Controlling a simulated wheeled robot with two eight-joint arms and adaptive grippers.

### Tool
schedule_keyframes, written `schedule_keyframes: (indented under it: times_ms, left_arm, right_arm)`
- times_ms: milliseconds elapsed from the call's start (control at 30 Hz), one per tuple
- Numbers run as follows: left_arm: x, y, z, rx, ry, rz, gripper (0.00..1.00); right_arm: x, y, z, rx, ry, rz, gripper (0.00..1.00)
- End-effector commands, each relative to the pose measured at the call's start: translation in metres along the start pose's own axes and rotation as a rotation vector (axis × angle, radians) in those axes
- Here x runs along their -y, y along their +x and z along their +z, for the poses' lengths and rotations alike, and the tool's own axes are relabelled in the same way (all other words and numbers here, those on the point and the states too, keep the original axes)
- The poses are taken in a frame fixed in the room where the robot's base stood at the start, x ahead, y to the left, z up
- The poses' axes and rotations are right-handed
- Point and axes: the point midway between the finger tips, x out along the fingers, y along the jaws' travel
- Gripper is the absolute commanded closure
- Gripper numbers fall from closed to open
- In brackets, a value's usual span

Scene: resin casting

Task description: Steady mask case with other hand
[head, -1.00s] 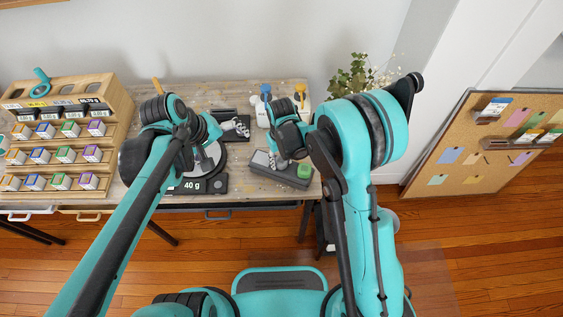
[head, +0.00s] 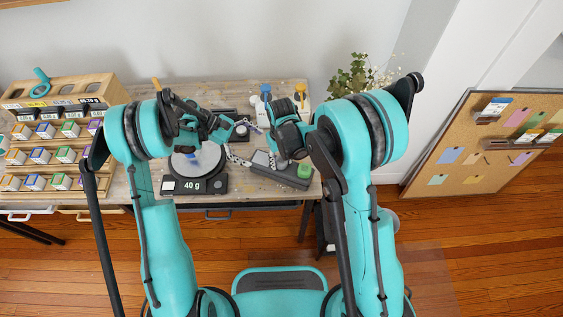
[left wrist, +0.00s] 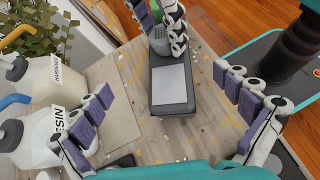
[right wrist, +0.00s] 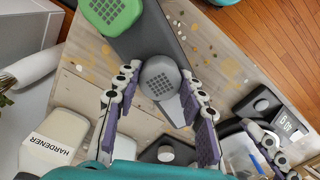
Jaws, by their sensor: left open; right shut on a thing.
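The mask case (head: 268,172) is a long dark grey box on the table, with a light panel in its top, plainest in the left wrist view (left wrist: 171,108). A green perforated round filter (head: 304,171) sits at its right end; it also shows in the right wrist view (right wrist: 111,10). My right gripper (right wrist: 160,95) is shut on a grey perforated round filter (right wrist: 160,76) at the case. My left gripper (head: 243,144) is open and empty, left of the case. In the left wrist view its spread fingers (left wrist: 165,112) stand on either side of the case's near end, apart from it.
A black scale (head: 196,186) reading 40 g stands left of the case. The hardener bottle (left wrist: 48,78) and resin bottle (left wrist: 50,138) stand behind. A wooden rack (head: 60,150) of small boxes is at far left. The table's front edge is close to the case.

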Motion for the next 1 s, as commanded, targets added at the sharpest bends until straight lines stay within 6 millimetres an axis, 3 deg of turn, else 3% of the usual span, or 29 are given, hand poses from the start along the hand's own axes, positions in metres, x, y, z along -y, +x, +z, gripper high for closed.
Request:
schedule_keyframes:
  times_ms: [100,300,467,1000]
  left_arm:
    - [0.005,0.013,-0.019,0.059,-0.052,-0.024,0.00]
    - [0.012,0.025,-0.032,0.106,-0.093,-0.048,0.00]
    - [0.013,0.035,-0.032,0.112,-0.096,-0.052,0.00]
    - [0.017,0.110,-0.023,0.110,-0.095,-0.052,0.00]
  right_arm:
    - [0.000,0.000,0.000,-0.001,0.000,0.000,0.77]
    - [0.000,0.000,0.000,-0.001,0.000,0.000,0.77]
    - [0.000,0.000,0.000,-0.001,0.000,0.000,0.77]
    - [0.000,0.000,0.000,0.000,0.000,0.000,0.77]
